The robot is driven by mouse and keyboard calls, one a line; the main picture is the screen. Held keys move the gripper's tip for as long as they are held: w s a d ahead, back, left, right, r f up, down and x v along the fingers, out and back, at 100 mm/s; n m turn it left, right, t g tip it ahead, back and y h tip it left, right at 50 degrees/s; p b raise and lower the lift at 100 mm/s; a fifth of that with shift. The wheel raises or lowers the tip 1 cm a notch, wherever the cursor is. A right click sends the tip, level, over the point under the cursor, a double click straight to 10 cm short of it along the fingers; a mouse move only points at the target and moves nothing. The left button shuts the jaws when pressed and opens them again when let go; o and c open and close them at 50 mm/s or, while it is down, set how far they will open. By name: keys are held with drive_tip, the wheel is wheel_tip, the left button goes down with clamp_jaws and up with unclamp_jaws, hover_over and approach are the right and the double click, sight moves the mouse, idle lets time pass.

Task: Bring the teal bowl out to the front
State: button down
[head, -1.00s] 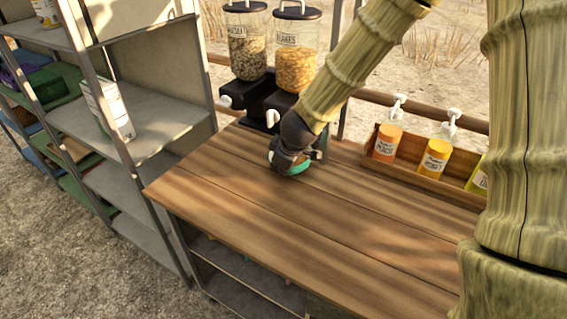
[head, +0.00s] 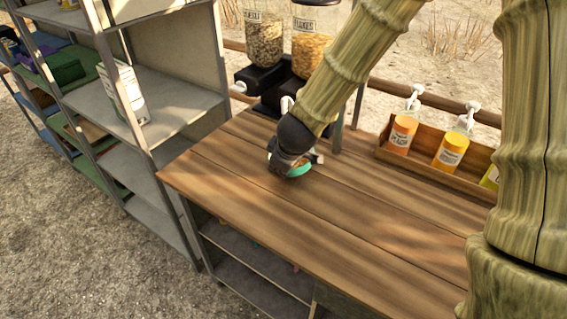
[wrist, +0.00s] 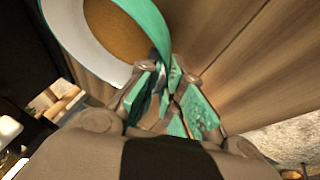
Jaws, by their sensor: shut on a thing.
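The teal bowl (head: 297,171) is on or just above the wooden table, near the cereal dispensers; I cannot tell whether it touches the wood. In the wrist view the bowl (wrist: 74,37) shows a teal rim, a pale inner wall and brownish contents. My gripper (head: 292,160) is at the bowl and hides much of it in the head view. In the wrist view my gripper (wrist: 166,88) is shut on the bowl's rim, with teal-padded fingers on either side of the wall.
Two cereal dispensers (head: 310,50) stand behind the bowl at the table's back. A wooden box (head: 420,158) with several pump bottles stands at the back right. A grey shelf unit (head: 175,105) is to the left. The front of the wooden table (head: 300,220) is clear.

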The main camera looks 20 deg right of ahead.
drive_tip(key=shift+s+a+p, duration=0.15)
drive_tip(key=shift+s+a, duration=1)
drive_tip(key=shift+a, duration=0.3)
drive_tip(key=shift+s+a+p, duration=0.15)
drive_tip(key=shift+s+a, duration=0.95)
drive_tip(key=shift+a, duration=0.35)
drive_tip(key=c, duration=1.5)
unclamp_jaws()
drive_tip(key=shift+r, duration=0.1)
drive_tip(key=v, duration=1.1)
drive_tip(key=shift+s+r, duration=0.25)
drive_tip(key=shift+r, duration=0.1)
drive_tip(key=shift+a, duration=0.1)
